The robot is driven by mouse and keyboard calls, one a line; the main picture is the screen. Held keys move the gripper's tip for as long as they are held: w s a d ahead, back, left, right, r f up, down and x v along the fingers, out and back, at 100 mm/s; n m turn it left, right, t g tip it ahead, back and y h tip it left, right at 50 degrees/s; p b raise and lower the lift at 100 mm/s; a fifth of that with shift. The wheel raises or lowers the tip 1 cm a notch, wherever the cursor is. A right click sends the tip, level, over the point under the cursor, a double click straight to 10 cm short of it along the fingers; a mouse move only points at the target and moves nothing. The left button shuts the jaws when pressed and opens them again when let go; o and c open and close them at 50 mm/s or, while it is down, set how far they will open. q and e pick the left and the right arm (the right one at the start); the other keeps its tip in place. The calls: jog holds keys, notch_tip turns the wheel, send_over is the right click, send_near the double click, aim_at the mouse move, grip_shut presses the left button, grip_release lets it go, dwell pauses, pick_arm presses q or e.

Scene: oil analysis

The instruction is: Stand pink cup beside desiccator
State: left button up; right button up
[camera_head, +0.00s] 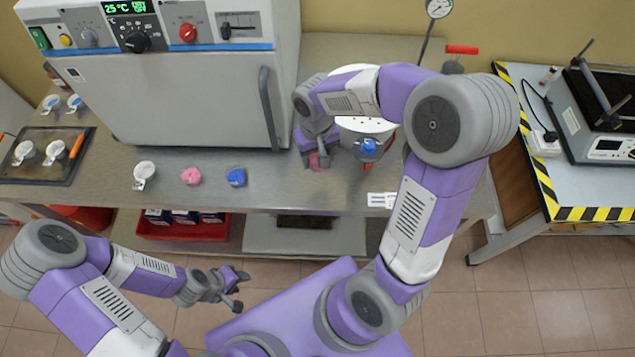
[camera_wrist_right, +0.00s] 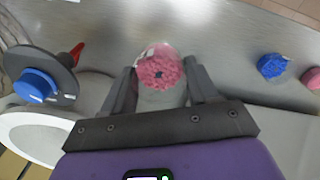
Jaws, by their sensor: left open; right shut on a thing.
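A pink cup (camera_head: 319,161), clear with pink granules inside, is between the fingers of my right gripper (camera_head: 318,150). In the right wrist view my right gripper (camera_wrist_right: 165,92) is shut on the pink cup (camera_wrist_right: 161,72), which is beside the desiccator. I cannot tell whether its base touches the bench. The desiccator (camera_head: 368,124) is white and round with a blue knob, partly hidden by my right arm; its rim (camera_wrist_right: 40,122) shows at left in the right wrist view. My left gripper (camera_head: 232,288) is open and empty in front of the bench.
A second pink item (camera_head: 191,176), a blue item (camera_head: 236,177) and a white lidded cup (camera_head: 145,173) stand left on the bench. A large oven (camera_head: 170,95) stands behind them. A dark tray (camera_head: 45,155) lies far left. Bare bench lies between the blue item and my right gripper.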

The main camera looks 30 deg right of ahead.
aim_at(317, 181)
notch_tip(317, 181, down, 9)
jog(key=shift+w+f+b, duration=0.1)
jog(key=shift+f+b, duration=0.1)
jog(key=shift+b, duration=0.95)
jog(key=shift+f, duration=0.15)
jog(key=o, duration=1.1)
jog(key=shift+c, duration=0.2)
notch_tip(317, 181, up, 12)
jog(key=p, duration=0.3)
jog(key=shift+a+r, duration=0.1)
jog(key=shift+r, duration=0.1)
